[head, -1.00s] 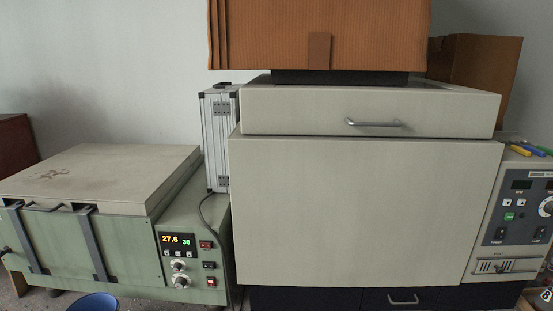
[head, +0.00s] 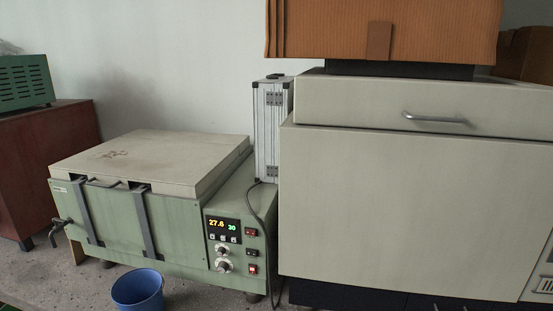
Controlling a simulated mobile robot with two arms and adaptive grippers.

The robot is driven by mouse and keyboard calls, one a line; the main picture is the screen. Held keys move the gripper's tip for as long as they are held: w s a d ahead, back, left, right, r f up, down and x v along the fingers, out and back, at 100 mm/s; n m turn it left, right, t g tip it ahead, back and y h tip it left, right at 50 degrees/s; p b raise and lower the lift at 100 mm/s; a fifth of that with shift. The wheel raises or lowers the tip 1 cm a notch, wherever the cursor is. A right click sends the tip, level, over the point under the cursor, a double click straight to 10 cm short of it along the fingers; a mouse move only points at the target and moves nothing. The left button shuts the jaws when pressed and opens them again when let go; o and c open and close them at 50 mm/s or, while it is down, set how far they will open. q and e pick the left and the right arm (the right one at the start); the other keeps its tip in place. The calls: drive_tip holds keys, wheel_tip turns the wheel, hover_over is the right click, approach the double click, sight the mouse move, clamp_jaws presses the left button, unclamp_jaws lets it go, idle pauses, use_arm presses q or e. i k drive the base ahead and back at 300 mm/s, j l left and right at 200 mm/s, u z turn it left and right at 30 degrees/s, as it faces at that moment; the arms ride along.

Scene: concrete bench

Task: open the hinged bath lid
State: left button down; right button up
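The bath is a green metal box (head: 165,235) on the left side of the head view. Its hinged lid (head: 160,158) is cream, flat and closed, with a reddish-brown stain on top. A small handle (head: 103,183) shows at the lid's front edge. Two dark straps or brackets (head: 146,222) run down the front face from the lid's edge. A control panel (head: 224,230) with a lit display reading 27.6 and 30 is on the bath's right. Neither of my grippers shows in the head view.
A blue bucket (head: 138,289) stands on the floor before the bath. A tap (head: 60,229) sticks out at its left. A large cream machine (head: 410,200) fills the right, with a silver case (head: 272,125) beside it. A reddish cabinet (head: 45,165) stands left.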

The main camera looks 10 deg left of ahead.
sight(174, 168)
drive_tip(key=u, duration=1.25)
